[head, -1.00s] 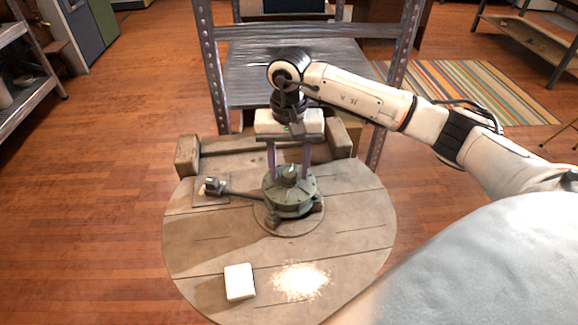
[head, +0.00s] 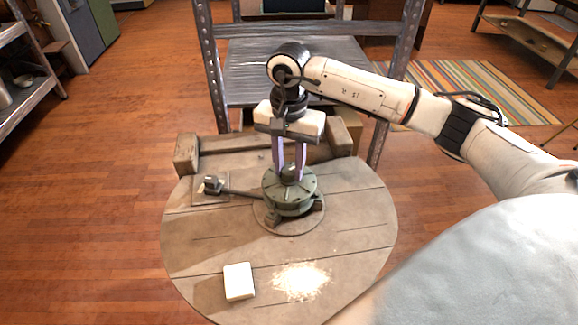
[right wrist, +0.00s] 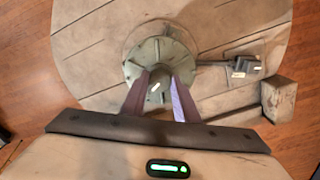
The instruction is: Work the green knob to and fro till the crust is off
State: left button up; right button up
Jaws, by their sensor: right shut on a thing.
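The green knob (head: 276,193) is a round, ribbed dial-like body on a round base on the wooden table. A smaller grip stands up at its centre; in the right wrist view this grip (right wrist: 155,88) has a pale mark. My right gripper (head: 289,174) comes down from above, its two purple fingers shut on the grip from both sides. In the right wrist view the fingers (right wrist: 158,92) flank the grip over the green disc (right wrist: 137,56). I cannot make out any crust on the knob. My left gripper is not in view.
A dark rod joins the knob's base to a small block (head: 212,185) at left. A white square block (head: 239,281) and a patch of pale crumbs (head: 301,281) lie at the table's front. Wooden blocks (head: 187,154) line the back edge of the round table (head: 350,225).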

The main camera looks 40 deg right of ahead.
aim_at(289, 170)
jog(key=m, duration=0.2)
jog(key=shift+m, duration=0.4)
jog(key=shift+m+b, duration=0.35)
jog(key=shift+m, duration=1.25)
jog(key=shift+r, duration=0.1)
jog(key=o, duration=1.1)
jog(key=shift+c, duration=0.2)
notch_tip(289, 170, up, 10)
jog(key=shift+r, duration=0.15)
